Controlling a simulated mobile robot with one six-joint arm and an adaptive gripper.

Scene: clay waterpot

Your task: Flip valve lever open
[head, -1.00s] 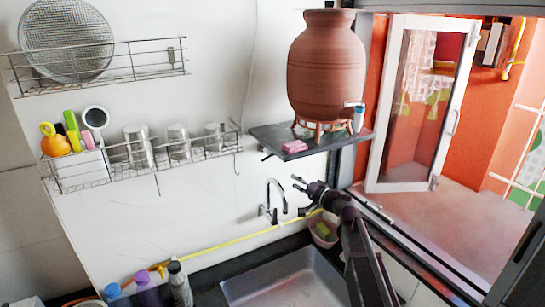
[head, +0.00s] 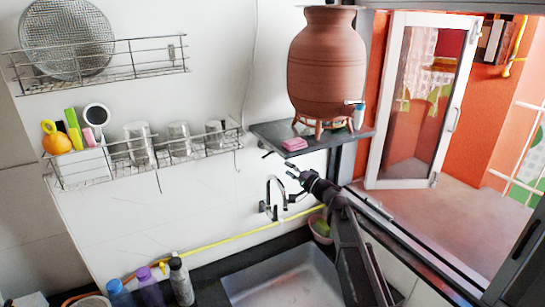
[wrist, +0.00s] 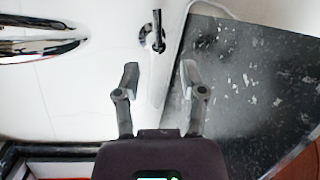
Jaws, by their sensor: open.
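The brown clay waterpot (head: 327,65) stands on a small stand on the dark wall shelf (head: 272,134). Its small tap (head: 354,102) is at the lower right of the pot; the lever on it is too small to make out. My gripper (head: 291,170) is below the shelf's left part, above the chrome faucet, apart from the pot. In the wrist view my gripper (wrist: 158,75) is open with nothing between its fingers. A small dark fitting (wrist: 157,31) shows beyond the fingertips against the white wall; I cannot tell what it is.
The chrome faucet (head: 275,193) is on the wall above the sink (head: 285,283). A pink soap bar (head: 294,144) lies on the shelf. Wire racks (head: 150,158) are at left. A window frame and an open white-framed pane (head: 418,100) are at right.

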